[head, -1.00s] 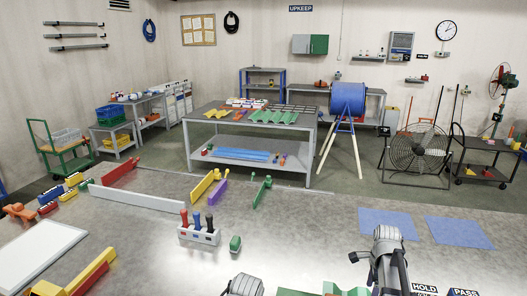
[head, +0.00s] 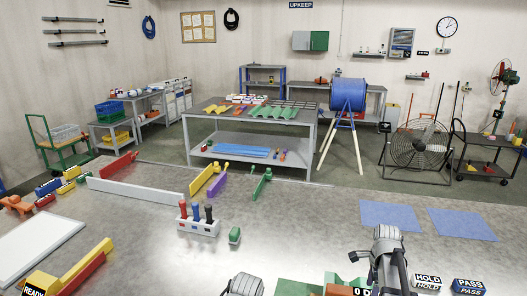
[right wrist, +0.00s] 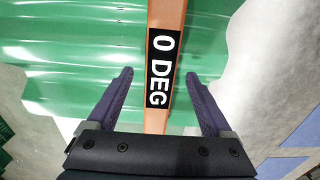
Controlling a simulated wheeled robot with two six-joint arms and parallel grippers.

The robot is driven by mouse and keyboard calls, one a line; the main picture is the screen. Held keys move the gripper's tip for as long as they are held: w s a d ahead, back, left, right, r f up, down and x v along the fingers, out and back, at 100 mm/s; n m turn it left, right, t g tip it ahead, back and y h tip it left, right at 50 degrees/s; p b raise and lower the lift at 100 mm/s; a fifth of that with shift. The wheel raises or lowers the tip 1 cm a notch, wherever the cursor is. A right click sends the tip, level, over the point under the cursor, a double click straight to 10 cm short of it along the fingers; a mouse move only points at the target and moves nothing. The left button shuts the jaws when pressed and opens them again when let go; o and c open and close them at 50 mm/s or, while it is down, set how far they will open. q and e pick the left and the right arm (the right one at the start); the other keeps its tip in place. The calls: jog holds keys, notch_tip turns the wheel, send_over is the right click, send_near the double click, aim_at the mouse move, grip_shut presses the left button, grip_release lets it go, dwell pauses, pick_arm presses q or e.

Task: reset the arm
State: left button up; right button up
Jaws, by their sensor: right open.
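An orange bar with a black "0 DEG" label (right wrist: 163,70) runs up through the middle of the right wrist view. It lies over a green corrugated sheet (right wrist: 80,60). My right gripper (right wrist: 159,74) is open, with one dark finger on each side of the bar and a visible gap to it on both sides. In the head view the bar's orange part (head: 338,290) and part of its label show at the bottom edge, beside my right arm. Only a part of my left arm shows at the bottom; its gripper is out of the picture.
HOLD (head: 428,281) and PASS (head: 468,286) signs stand right of my right arm. Two blue mats (head: 392,215) lie behind them. A rack with coloured handles (head: 198,224) and a small green block (head: 234,235) stand mid-bench. A READY sign (head: 36,285) is at lower left.

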notch_tip(320, 180, up, 7)
jog(key=p, duration=0.6)
jog(key=shift+f, duration=0.1)
jog(key=w+d+f+b, duration=0.1)
jog(key=w+f+b, duration=0.2)
jog(key=w, duration=0.5)
jog(key=shift+d+f+b, duration=0.15)
jog(key=shift+f+b, duration=0.15)
jog(key=shift+b, duration=0.05)
